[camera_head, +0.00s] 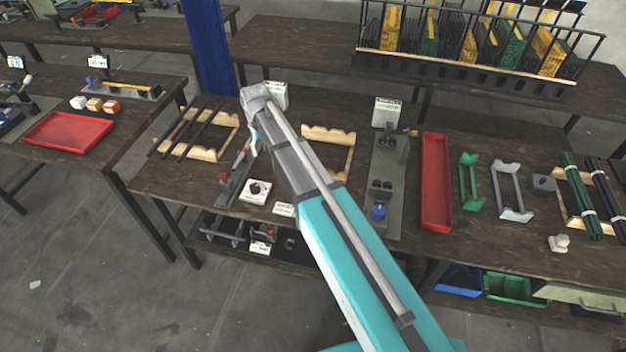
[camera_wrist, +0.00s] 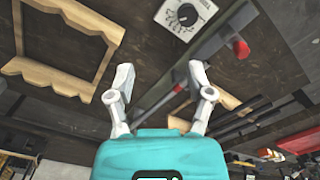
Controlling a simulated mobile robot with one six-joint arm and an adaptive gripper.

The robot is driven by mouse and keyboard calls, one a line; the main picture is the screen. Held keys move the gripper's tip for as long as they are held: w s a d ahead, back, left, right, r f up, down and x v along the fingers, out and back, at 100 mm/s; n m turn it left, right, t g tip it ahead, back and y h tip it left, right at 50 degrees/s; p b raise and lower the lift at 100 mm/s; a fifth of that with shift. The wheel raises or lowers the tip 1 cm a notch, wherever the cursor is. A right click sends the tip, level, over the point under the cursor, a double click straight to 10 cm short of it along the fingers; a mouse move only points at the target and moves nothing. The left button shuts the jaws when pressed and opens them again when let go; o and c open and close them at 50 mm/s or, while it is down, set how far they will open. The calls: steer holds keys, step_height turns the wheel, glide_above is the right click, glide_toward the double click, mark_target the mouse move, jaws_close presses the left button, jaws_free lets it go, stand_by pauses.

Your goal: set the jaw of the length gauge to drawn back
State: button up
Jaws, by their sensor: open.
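The length gauge (camera_head: 229,183) is a narrow grey rail with red parts on the bench, just left of my arm. In the wrist view the rail (camera_wrist: 212,52) runs diagonally behind the fingers, with a red knob (camera_wrist: 240,50) at its side and a smaller red spot partly behind the right finger. I cannot tell which part is its jaw or how it is set. My gripper (camera_wrist: 161,76) is open and empty, with the rail seen through the gap between its fingers. In the head view my gripper (camera_head: 251,146) is partly hidden by my arm, close to the gauge's far part.
A white dial plate (camera_head: 256,190) lies next to the gauge; it also shows in the wrist view (camera_wrist: 186,15). Wooden racks (camera_head: 207,153) stand on both sides, the left one with dark rods. A grey press fixture (camera_head: 388,175) and red tray (camera_head: 436,180) are further right.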

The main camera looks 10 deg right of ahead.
steer(key=s+d+f+m+b, duration=0.2)
steer(key=s+d+f+b, duration=0.1)
steer(key=s+d, duration=0.8)
steer(key=d, duration=0.2)
steer(key=shift+s+d+f, duration=0.15)
steer(key=shift+d+f, duration=0.2)
steer(key=shift+d, duration=0.05)
steer(key=s+d+m, duration=0.1)
steer(key=s+d, duration=0.6)
steer(key=s, duration=0.2)
steer(key=shift+s, duration=0.15)
steer(key=shift+a, duration=0.1)
steer(key=shift+c, duration=0.7)
